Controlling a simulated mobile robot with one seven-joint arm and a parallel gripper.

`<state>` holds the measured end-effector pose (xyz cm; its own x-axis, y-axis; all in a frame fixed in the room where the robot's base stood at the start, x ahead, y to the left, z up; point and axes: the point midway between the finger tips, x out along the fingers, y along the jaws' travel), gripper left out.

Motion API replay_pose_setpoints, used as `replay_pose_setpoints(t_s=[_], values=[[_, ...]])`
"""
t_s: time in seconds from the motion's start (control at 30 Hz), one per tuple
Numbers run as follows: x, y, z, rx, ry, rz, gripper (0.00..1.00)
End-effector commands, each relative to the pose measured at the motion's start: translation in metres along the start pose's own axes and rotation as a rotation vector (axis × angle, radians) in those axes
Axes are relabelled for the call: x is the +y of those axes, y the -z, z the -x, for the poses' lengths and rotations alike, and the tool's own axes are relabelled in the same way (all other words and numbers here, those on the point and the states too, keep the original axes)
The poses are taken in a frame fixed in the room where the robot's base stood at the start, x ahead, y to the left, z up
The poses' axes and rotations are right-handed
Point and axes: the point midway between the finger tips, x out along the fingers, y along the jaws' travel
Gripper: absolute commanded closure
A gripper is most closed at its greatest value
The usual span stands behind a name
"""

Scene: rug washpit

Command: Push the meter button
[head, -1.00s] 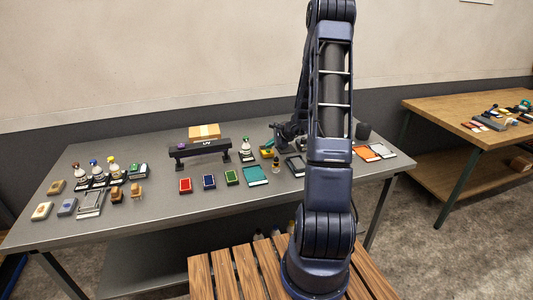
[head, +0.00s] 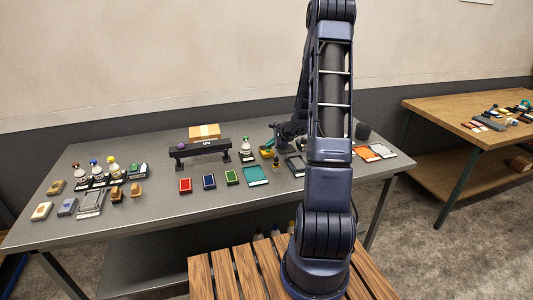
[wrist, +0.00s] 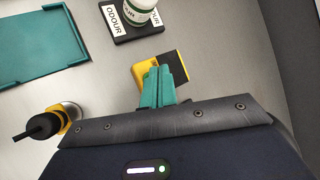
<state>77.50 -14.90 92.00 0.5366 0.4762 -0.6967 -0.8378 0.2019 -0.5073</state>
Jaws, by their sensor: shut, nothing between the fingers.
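A yellow meter with a dark face (wrist: 172,63) lies on the grey table in the wrist view. My gripper (wrist: 164,76) has teal fingers, shut together with nothing between them. They overlap the meter's lower middle in this view and hide part of it. I cannot tell whether the fingertips touch it. No button can be made out on the visible part of the meter. In the head view, the meter (head: 265,154) is a small yellow patch at the gripper, partly covered.
A white bottle (wrist: 138,5) stands on a black base labelled ODOUR, just beyond the meter. A teal tray (wrist: 38,48) lies left. A black-topped bottle with yellow (wrist: 58,122) stands close to the gripper's left. Bare table (wrist: 215,55) lies right of the meter.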

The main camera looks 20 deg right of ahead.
Motion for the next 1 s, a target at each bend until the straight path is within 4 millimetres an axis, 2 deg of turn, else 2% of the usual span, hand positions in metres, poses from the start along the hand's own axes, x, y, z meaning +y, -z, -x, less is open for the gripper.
replay_pose_setpoints(t_s=[1.0], values=[[0.0047, 0.0045, -0.0063, 0.000, 0.000, 0.000, 1.00]])
